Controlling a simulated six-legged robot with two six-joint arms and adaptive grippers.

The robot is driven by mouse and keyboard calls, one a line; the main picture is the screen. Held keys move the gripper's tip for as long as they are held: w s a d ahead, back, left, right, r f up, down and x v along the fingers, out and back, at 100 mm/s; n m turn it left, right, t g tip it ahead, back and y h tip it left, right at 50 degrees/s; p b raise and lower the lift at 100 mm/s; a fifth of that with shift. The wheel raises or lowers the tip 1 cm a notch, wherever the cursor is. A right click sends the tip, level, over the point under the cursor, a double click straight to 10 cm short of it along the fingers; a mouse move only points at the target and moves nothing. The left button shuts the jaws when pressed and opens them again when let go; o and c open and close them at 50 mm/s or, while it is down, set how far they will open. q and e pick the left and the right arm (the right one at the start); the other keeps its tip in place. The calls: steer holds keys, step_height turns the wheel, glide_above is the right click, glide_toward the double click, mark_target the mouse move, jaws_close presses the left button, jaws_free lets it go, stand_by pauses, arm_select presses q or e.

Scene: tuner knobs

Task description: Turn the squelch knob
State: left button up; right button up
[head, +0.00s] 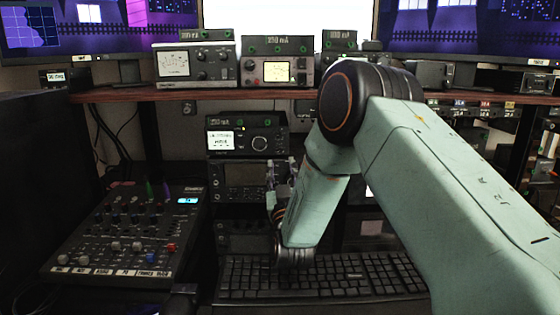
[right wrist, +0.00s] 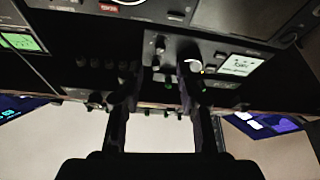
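A dark radio unit (head: 247,139) with a lit white screen and a large round knob (head: 260,143) sits below the shelf. I cannot read which knob is the squelch knob. My right gripper (head: 281,172) points up in front of the lower radio unit, just below the lit one, its two fingers apart and empty. In the right wrist view the gripper (right wrist: 156,82) is open, with small knobs (right wrist: 160,46) of a dark panel beyond the fingertips. The lit radio screen (right wrist: 240,65) shows at right there, upside down. My left gripper is not in view.
A mixer (head: 125,235) with several knobs lies at left. A black keyboard (head: 320,275) lies below my right arm. A wooden shelf (head: 190,95) above carries several meter boxes (head: 195,65). My right arm hides the panels on the right.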

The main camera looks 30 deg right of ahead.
mark_target(280, 150)
steer(key=x, duration=0.4)
steer(key=shift+w+d+f+b, duration=0.1)
steer(key=shift+d+f+b, duration=0.05)
steer(key=shift+f+b, duration=0.2)
steer(key=shift+w+d+r, duration=0.1)
steer(key=shift+w+r, duration=0.05)
steer(key=shift+w, duration=0.15)
steer(key=shift+w+d+r, duration=0.1)
steer(key=shift+r, duration=0.15)
jaws_close()
